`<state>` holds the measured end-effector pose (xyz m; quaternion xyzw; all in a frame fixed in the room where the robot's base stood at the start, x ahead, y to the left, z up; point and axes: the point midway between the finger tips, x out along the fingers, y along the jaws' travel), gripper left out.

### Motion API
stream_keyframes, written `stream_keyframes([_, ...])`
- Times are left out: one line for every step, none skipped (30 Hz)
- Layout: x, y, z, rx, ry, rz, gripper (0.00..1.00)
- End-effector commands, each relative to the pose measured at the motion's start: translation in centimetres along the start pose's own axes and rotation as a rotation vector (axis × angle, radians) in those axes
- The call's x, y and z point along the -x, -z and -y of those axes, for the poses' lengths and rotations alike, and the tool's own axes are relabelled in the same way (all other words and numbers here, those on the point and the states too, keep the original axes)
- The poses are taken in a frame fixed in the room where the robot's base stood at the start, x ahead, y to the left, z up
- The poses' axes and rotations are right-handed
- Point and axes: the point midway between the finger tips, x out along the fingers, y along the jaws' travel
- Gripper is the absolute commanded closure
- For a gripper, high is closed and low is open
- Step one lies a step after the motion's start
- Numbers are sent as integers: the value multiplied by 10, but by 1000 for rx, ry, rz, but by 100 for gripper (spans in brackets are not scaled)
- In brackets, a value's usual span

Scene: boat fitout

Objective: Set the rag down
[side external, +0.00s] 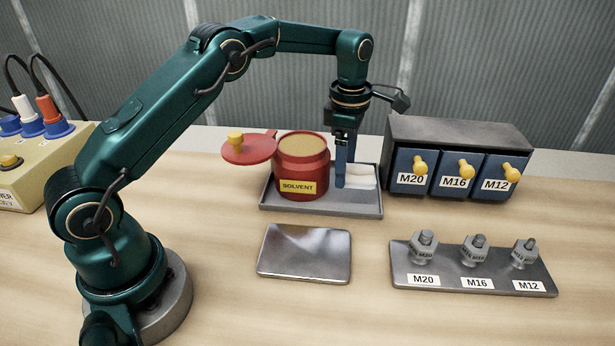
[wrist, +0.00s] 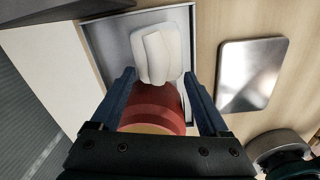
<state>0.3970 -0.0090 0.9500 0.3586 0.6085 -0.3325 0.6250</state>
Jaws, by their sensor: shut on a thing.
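The white folded rag (side external: 361,177) is at the right end of the shallow grey tray (side external: 320,211), beside the solvent can. My gripper (side external: 341,186) points down there, its blue fingers low over the tray. In the wrist view the rag (wrist: 157,55) shows between and beyond the two fingertips (wrist: 160,76), and the gripper is shut on it. The rag is at tray level, but I cannot tell whether its underside touches the tray floor. My finger hides part of the rag in the side view.
The red solvent can (side external: 302,165) stands open in the tray's left part, close to my gripper, its lid (side external: 249,150) swung left. A bare metal plate (side external: 304,254) lies in front. A drawer cabinet (side external: 458,140) stands right; a bolt rack (side external: 470,268) is front right.

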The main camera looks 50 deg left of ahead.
Motion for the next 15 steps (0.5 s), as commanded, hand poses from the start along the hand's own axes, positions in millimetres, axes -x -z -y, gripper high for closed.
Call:
stream_keyframes([-3, 0, 0, 0, 2, -1, 83])
stream_keyframes([-6, 0, 1, 0, 2, -1, 83])
stream_keyframes([-11, 0, 1, 0, 3, -2, 83])
stream_keyframes([-15, 1, 1, 0, 4, -2, 83])
stream_keyframes([-20, 1, 2, 0, 5, -2, 83])
stream_keyframes([-27, 1, 2, 0, 5, -2, 83])
stream_keyframes([-31, 1, 2, 0, 5, -2, 83])
stream_keyframes([-35, 1, 2, 0, 4, -2, 83])
stream_keyframes([-39, 0, 2, -1, 3, -1, 83])
stream_keyframes([-41, 0, 2, -1, 3, -1, 83])
stream_keyframes([-43, 1, 3, -1, 2, -1, 83])
stream_keyframes([-44, 0, 2, -1, 1, 0, 83])
stream_keyframes([-44, 0, 2, -1, 0, 0, 83])
stream_keyframes([-44, 0, 2, -1, 0, 1, 83])
stream_keyframes([-44, 0, 2, -1, 0, 1, 83])
